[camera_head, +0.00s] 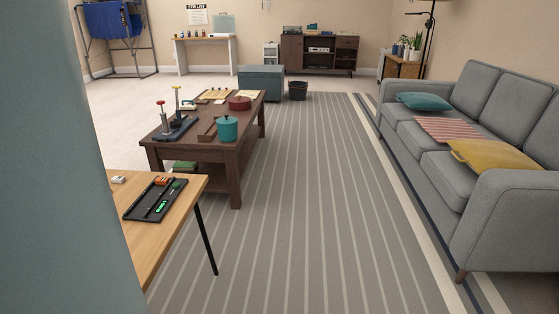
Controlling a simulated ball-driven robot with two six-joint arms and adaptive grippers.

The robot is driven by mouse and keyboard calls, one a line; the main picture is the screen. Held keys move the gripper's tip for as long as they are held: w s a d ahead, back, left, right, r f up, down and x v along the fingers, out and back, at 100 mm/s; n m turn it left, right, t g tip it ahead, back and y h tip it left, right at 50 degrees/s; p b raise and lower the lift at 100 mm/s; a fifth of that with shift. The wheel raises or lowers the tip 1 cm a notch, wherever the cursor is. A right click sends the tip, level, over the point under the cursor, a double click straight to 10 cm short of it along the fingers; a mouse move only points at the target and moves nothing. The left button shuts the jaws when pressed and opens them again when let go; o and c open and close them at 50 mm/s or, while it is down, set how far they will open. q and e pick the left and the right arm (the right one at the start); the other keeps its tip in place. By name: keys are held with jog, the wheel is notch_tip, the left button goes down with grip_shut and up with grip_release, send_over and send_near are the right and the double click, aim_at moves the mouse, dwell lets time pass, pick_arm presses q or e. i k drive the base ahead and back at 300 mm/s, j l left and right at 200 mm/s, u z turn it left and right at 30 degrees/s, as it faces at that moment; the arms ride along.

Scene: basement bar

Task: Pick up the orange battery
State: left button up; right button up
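A small orange object (162,181), which may be the orange battery, is at the far edge of a black tray (139,212) on a light wooden table (157,241) at the lower left. It is too small to tell its exact shape or whether it lies in the tray or beside it. Green-lit and dark slim items lie in the tray. A small white and orange item (118,179) lies left of the tray. Neither of my grippers is in view.
A blue-grey upright surface (55,180) hides the table's left part. A dark wooden coffee table (236,163) with pots stands beyond. A grey sofa (487,195) is at the right. The striped rug (310,220) between them is clear.

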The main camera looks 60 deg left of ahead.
aim_at(163, 181)
jog(key=i+u, duration=0.2)
jog(key=u, duration=0.2)
jog(key=i+u, duration=0.25)
jog(key=u, duration=0.2)
jog(key=i+l+u, duration=0.1)
jog(key=u, duration=0.3)
jog(key=i+l, duration=0.05)
jog(key=i, duration=0.05)
